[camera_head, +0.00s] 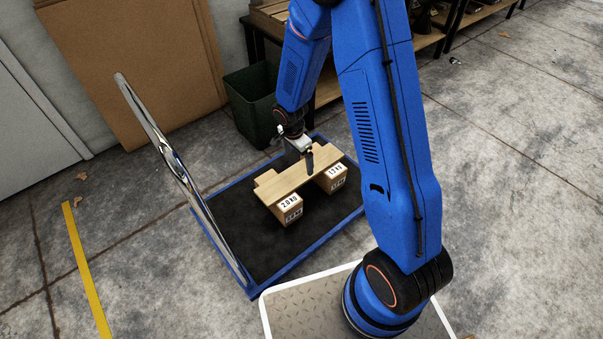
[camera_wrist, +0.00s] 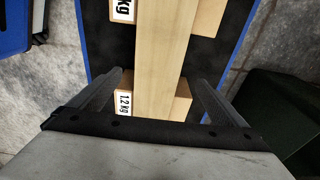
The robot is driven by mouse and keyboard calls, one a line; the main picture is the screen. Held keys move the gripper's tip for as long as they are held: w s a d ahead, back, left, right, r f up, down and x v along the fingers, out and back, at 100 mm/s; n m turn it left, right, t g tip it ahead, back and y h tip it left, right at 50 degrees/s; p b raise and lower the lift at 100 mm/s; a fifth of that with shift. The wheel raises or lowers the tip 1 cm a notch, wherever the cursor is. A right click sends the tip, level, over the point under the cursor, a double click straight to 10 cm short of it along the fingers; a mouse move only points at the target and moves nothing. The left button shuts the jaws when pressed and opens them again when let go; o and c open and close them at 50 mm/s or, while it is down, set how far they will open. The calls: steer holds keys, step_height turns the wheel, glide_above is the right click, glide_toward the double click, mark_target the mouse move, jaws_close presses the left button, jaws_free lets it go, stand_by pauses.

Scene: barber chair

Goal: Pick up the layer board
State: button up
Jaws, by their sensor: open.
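The layer board (camera_head: 288,183) is a pale wooden plank. It lies flat across two small cardboard boxes, one labelled 2.0 kg (camera_head: 290,210) and one labelled 1.2 kg (camera_head: 336,180). In the wrist view the board (camera_wrist: 162,55) runs away from me between my fingers. My gripper (camera_head: 309,160) is over the right end of the board, near the 1.2 kg box. In the wrist view my gripper (camera_wrist: 155,98) is open, with one finger on each side of the board and gaps between. I cannot tell how far down the fingertips reach.
The boxes stand on a dark platform cart with a blue edge (camera_head: 218,238) and a tall chrome handle (camera_head: 165,150) at its left. A green bin (camera_head: 250,105) stands behind the cart. Large cardboard sheets (camera_head: 135,70) lean on the wall.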

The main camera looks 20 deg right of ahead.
mark_target(301, 171)
steer(key=shift+d+f, duration=0.15)
steer(key=shift+f, duration=0.9)
steer(key=shift+d+f, duration=0.2)
steer(key=shift+f, duration=0.8)
steer(key=shift+d+f, duration=0.15)
steer(key=shift+f, duration=0.9)
steer(key=shift+c, duration=0.3)
steer(key=c, duration=1.2)
steer(key=shift+r, duration=0.1)
steer(key=shift+c, duration=0.2)
